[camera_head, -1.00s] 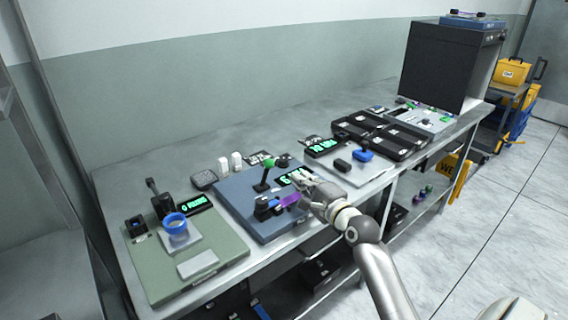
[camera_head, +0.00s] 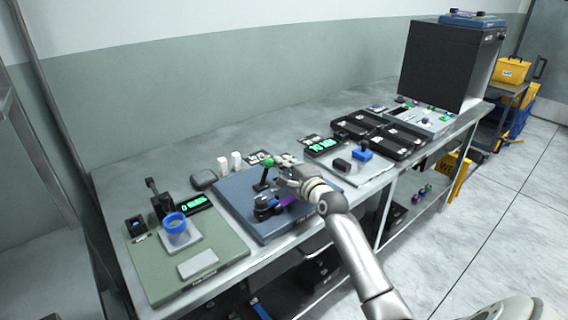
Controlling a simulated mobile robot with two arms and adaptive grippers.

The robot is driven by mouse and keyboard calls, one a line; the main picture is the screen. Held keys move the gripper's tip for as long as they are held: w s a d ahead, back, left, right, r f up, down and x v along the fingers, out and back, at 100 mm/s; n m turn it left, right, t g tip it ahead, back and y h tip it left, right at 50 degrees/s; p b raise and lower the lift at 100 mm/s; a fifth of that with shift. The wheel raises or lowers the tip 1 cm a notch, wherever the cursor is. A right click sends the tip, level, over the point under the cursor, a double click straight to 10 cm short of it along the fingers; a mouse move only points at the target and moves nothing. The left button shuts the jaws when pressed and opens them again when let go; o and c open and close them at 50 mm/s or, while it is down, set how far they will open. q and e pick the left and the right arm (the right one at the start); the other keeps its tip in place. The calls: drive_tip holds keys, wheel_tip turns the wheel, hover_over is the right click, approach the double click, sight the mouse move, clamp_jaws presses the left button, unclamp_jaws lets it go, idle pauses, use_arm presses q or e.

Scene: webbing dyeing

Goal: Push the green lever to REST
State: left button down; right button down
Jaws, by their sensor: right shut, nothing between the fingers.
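The green lever (camera_head: 267,163) is a dark stick with a green knob, standing up from a blue-grey panel (camera_head: 234,196) on the bench. My right gripper (camera_head: 280,168) is shut and empty. It is just to the right of the green knob, very close to it; I cannot tell whether they touch. The gripper and wrist hide the panel's display and its right part. A dark device with a purple piece (camera_head: 287,200) sits on the panel in front of the lever. Any REST marking is too small to read. My left gripper is not in view.
A green board (camera_head: 225,250) with a blue ring (camera_head: 175,222) lies to the left. A plate with a blue-handled block (camera_head: 362,153) and black trays (camera_head: 385,133) lie to the right.

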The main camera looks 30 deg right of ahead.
drive_tip(key=shift+a+r+n+p, duration=0.3)
drive_tip(key=shift+n+p, duration=0.1)
drive_tip(key=shift+n, duration=0.1)
drive_tip(key=shift+s+a+r+n+p, duration=0.1)
drive_tip(key=shift+a+r+n+p, duration=0.4)
drive_tip(key=shift+a+n+p, duration=0.25)
drive_tip(key=n, duration=0.1)
drive_tip(key=a+r+n+p, duration=0.1)
drive_tip(key=shift+a+n+t, duration=0.25)
drive_tip(key=shift+n+t, duration=0.05)
drive_tip(key=shift+n, duration=0.05)
drive_tip(key=shift+s+a+r+n+p, duration=0.1)
drive_tip(key=shift+a+r+n+p, duration=0.1)
drive_tip(key=shift+a+n+p, duration=0.85)
drive_tip(key=shift+a+n, duration=0.15)
drive_tip(key=shift+a, duration=0.35)
drive_tip(key=shift+s+a+f, duration=0.1)
